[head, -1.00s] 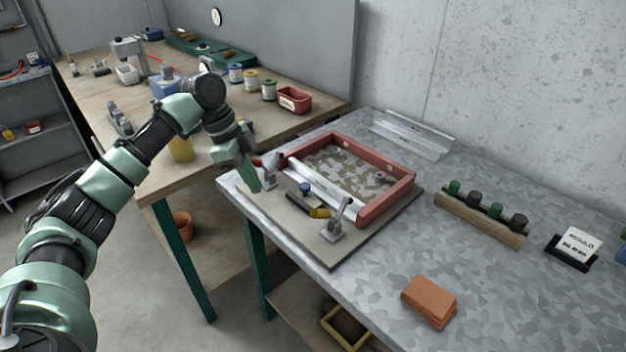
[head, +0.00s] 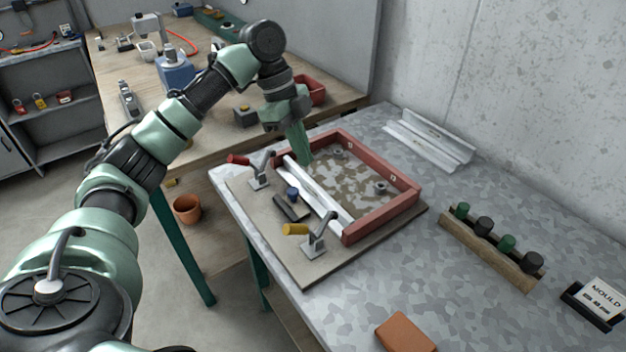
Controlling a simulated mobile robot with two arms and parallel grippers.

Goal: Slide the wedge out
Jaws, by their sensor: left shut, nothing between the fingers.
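A dark, narrow block with a blue knob, which looks like the wedge (head: 289,210), lies on the baseboard against the outer side of a pale metal bar (head: 318,198). The bar closes the left side of a red-framed mould (head: 384,219). A clamp with a red handle (head: 238,159) stands beyond the wedge, and one with a yellow handle (head: 295,229) stands on its near side. My left gripper (head: 304,160) is shut and empty, pointing down by the mould's far left corner, apart from the wedge. Whether its tips touch the frame is unclear. My right gripper is out of view.
The baseboard (head: 290,264) sits at the left edge of the grey table. A wooden rack (head: 488,249) with several dark and green knobs, a sign and an orange block (head: 405,334) stand to the right. Metal angles (head: 430,146) lie at the back.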

